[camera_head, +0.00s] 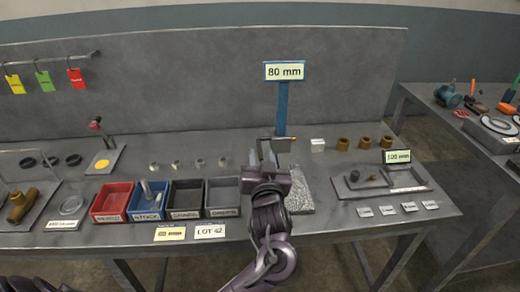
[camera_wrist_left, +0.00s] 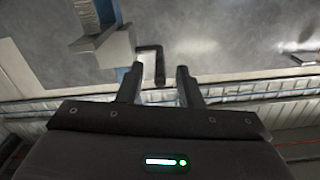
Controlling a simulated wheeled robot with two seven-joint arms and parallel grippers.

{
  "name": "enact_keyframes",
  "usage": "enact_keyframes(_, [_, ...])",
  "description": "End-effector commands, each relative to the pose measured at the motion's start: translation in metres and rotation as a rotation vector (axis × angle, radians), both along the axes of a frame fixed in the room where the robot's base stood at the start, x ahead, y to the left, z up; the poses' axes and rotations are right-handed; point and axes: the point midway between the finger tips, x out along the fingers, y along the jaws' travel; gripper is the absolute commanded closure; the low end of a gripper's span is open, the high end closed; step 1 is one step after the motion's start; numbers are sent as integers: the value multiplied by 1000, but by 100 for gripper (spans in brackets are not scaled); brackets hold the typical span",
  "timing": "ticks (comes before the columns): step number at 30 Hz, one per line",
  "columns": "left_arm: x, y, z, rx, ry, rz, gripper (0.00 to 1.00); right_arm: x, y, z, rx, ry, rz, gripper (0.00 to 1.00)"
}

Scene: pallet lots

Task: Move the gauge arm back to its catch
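A blue post (camera_head: 282,108) bearing an "80 mm" sign (camera_head: 284,71) stands at the bench's middle. Near its foot is a grey block-like part (camera_head: 284,145), perhaps the gauge arm, partly hidden by my gripper. In the left wrist view a grey block (camera_wrist_left: 112,46) and a dark bent handle (camera_wrist_left: 150,50) show in front of the fingers. My left gripper (camera_head: 265,150) is at the post's foot. Its fingers, also in the left wrist view (camera_wrist_left: 158,85), are apart, with the handle's end seen between them; I cannot tell contact. The catch cannot be made out. My right gripper is not in view.
A red bin (camera_head: 111,202), a blue bin and dark bins stand left of my gripper. A speckled plate (camera_head: 299,192) lies just right of it. Brass-coloured bushes (camera_head: 343,144) and a "100 mm" fixture (camera_head: 397,157) are farther right. A grey panel (camera_head: 200,85) closes the back.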

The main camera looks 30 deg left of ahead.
Motion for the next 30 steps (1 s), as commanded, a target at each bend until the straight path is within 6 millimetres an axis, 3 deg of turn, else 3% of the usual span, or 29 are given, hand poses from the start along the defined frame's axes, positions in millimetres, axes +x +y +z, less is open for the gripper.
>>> enact_keyframes(6, [23, 14, 0, 2, 1, -1, 67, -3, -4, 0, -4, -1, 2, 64])
enact_keyframes(16, [27, 17, 0, -1, 1, -1, 67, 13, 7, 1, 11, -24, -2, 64])
enact_keyframes(24, [27, 17, 0, -1, 1, -1, 100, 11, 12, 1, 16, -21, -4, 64])
enact_keyframes(30, [27, 17, 0, -1, 1, -1, 100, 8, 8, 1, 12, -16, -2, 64])
